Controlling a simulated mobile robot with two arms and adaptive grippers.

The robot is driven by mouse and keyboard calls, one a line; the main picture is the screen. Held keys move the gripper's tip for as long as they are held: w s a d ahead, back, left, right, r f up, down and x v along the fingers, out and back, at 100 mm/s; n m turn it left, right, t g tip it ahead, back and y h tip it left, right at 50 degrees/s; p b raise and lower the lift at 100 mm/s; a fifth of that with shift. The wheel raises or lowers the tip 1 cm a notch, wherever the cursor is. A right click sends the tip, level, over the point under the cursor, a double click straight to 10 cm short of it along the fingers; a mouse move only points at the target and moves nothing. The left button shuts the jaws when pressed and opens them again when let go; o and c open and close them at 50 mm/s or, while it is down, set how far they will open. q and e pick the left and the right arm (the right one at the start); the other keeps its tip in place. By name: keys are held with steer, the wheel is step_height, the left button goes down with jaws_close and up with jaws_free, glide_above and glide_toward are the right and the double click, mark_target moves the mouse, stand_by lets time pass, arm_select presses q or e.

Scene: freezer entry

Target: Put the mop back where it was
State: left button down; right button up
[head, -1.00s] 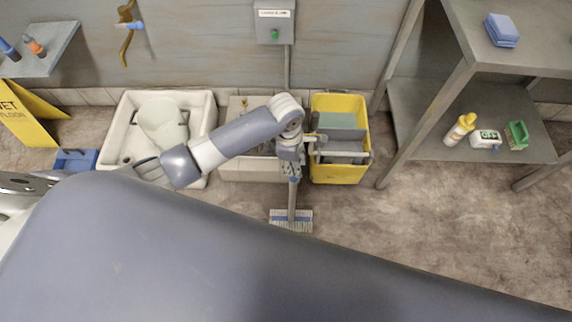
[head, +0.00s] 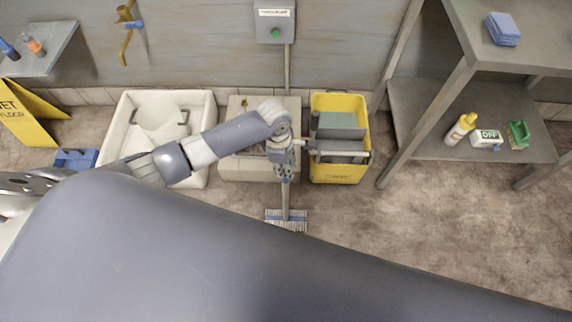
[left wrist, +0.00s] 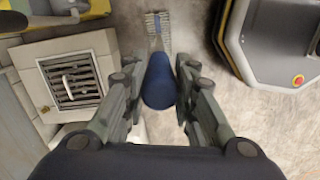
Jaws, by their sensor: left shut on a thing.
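The mop has a grey pole and a pale, bristled head (head: 287,219) hanging low, over or on the floor in front of the block with the grate; I cannot tell whether it touches. My left gripper (head: 284,160) is shut on the mop's upper handle, and the pole runs down from it, nearly upright. In the left wrist view the blue handle end (left wrist: 160,82) sits between the two fingers of my left gripper (left wrist: 160,72), with the mop head (left wrist: 157,22) beyond it. My right gripper is not in view.
A yellow mop bucket (head: 342,172) stands right of the grate block (head: 236,172). A white basin (head: 115,125) is at its left, near a yellow wet-floor sign (head: 22,115). A metal shelf (head: 410,110) stands right. A yellow-brown bracket (head: 126,42) is on the wall. Floor at right is clear.

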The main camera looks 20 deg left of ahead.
arm_select(q)
steer(key=c, duration=1.3)
jaws_free()
steer(key=shift+f, duration=0.1)
steer(key=r, duration=0.4)
steer(key=a+r+p, duration=0.1)
steer(key=r, duration=0.3)
steer(key=r+p, duration=0.1)
steer(key=r, duration=0.3)
steer(key=shift+a+r, duration=0.15)
steer(key=shift+a, duration=0.05)
steer(key=shift+s+d, duration=0.1)
